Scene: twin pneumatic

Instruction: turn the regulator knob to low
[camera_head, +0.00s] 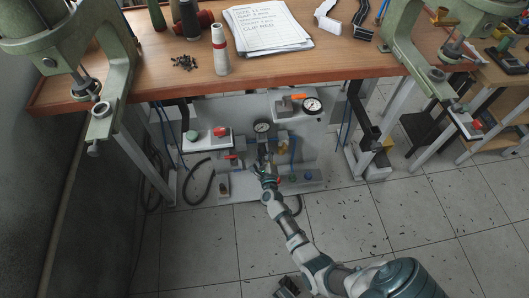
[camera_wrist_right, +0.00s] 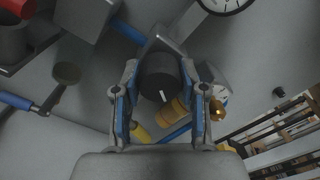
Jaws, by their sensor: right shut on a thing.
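The regulator knob (camera_wrist_right: 160,75) is a dark round knob with a short white mark on its face, seen close up in the right wrist view. My right gripper (camera_wrist_right: 160,95) is shut on it, with one blue-grey finger on each side. In the head view my right gripper (camera_head: 263,163) reaches the middle of the white pneumatic panel (camera_head: 224,107) under the bench, and it hides the knob there. A round gauge (camera_head: 262,127) sits just above it; part of a dial (camera_wrist_right: 226,3) shows at the top of the wrist view. My left gripper is not in view.
Another gauge (camera_head: 312,105), red-handled valves and hoses surround the knob closely. Green presses stand at both sides. Tiled floor in front is open.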

